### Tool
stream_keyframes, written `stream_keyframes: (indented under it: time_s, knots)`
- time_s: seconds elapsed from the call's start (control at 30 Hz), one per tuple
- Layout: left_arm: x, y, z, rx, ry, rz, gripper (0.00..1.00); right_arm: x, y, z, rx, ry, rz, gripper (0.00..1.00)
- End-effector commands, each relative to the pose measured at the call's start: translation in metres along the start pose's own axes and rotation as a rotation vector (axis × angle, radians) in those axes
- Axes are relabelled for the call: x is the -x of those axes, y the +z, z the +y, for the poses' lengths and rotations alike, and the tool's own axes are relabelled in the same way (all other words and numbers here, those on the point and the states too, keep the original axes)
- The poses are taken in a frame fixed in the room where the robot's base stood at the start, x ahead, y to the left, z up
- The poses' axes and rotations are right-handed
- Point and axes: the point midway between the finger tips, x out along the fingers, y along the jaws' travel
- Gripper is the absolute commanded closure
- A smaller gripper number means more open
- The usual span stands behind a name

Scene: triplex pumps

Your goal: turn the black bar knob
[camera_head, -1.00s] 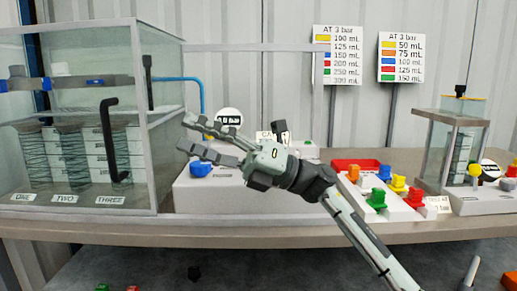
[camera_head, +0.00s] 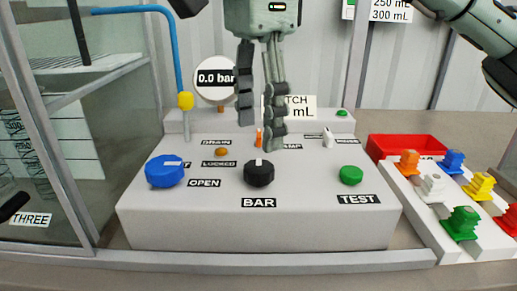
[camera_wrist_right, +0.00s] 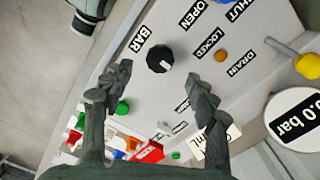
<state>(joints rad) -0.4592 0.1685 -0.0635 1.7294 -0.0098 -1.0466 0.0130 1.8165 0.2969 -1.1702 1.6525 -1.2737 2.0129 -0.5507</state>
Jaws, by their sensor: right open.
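The black bar knob (camera_head: 259,173) sits on the sloped top of the white control box (camera_head: 250,234), with a BAR label (camera_head: 259,203) in front of it. A white mark shows on its top. In the right wrist view the knob (camera_wrist_right: 160,59) shows beyond and between the fingertips, apart from them. My right gripper (camera_head: 260,145) points down above the box, behind the knob in the head view. Its two fingers are apart with nothing between them. My left gripper is not clearly in view.
A blue knob (camera_head: 165,171) is left of the black knob and a green TEST button (camera_head: 351,175) right. A yellow knob (camera_head: 185,101), a gauge reading 0.0 bar (camera_head: 217,78) and a glass case (camera_head: 40,130) stand left. A red tray (camera_head: 405,147) and coloured pieces are right.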

Motion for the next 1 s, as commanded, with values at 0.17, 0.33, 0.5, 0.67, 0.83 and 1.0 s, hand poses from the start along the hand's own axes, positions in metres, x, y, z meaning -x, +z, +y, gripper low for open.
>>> stream_keyframes:
  time_s: [0.17,0.33,0.5,0.67,0.83,1.0]
  knots:
    - [0.009,-0.005,0.000,0.003,0.001,0.011,0.34,-0.033,0.001,0.000,0.001,0.004,-0.005,0.42]
    - [0.014,-0.013,-0.001,0.005,-0.002,0.026,0.34,-0.052,0.001,0.000,0.000,0.002,-0.006,0.42]
    - [0.015,-0.016,-0.002,0.005,-0.003,0.029,0.34,-0.059,0.001,0.000,0.000,0.000,-0.006,0.42]
    - [0.014,-0.016,-0.002,0.006,-0.003,0.029,0.34,-0.059,0.001,0.000,-0.001,0.000,-0.006,0.42]
    - [0.013,-0.015,-0.002,0.006,-0.003,0.027,0.34,-0.059,0.001,0.000,-0.001,0.000,-0.006,0.57]
    - [0.013,-0.015,-0.002,0.006,-0.003,0.026,0.34,-0.059,0.001,0.000,-0.001,0.000,-0.006,0.78]
